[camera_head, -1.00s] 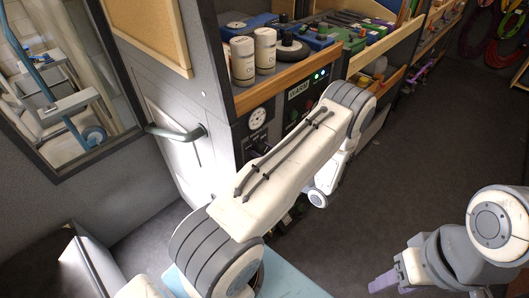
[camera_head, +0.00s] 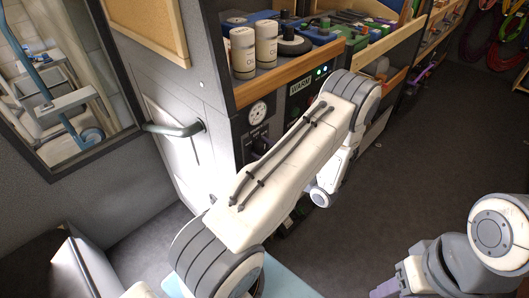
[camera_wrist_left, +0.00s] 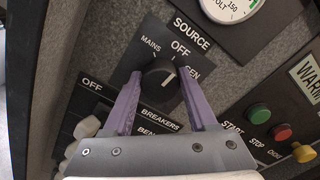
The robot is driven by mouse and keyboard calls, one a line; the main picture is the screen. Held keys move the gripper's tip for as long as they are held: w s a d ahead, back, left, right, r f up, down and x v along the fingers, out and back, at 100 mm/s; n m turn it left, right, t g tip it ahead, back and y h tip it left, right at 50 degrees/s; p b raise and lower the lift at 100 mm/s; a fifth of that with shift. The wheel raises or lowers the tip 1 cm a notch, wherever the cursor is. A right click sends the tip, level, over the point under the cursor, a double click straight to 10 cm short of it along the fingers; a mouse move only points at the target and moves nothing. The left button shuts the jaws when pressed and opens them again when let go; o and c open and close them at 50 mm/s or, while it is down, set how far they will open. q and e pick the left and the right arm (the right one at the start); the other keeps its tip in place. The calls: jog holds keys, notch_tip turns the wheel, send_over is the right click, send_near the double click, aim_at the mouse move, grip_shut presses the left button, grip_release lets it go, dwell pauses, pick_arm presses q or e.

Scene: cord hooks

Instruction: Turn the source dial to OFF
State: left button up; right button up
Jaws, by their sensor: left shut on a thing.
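The source dial (camera_wrist_left: 160,80) is a black round knob with a white pointer line, in the left wrist view. It sits under the SOURCE label, with MAINS on its left, OFF above and GEN on its right. The pointer line slants up and right, toward the GEN side. My left gripper (camera_wrist_left: 160,88) has its two purple fingers on either side of the knob, shut on it.
A volt gauge (camera_wrist_left: 228,8) is above the dial. Breaker switches (camera_wrist_left: 88,127) are at lower left, and green, red and yellow buttons (camera_wrist_left: 281,132) at right. A wooden shelf (camera_head: 285,80) with cans stands above the panel. The floor (camera_head: 420,180) at right is clear.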

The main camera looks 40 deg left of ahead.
pick_arm(q)
jog(key=shift+n, duration=0.4)
jog(key=o, duration=1.4)
jog(key=shift+d, duration=0.1)
jog(key=shift+c, duration=0.2)
jog(key=d+b, duration=0.1)
jog(key=d, duration=0.9)
jog(key=shift+s+d, duration=0.25)
jog(key=shift+s, duration=0.2)
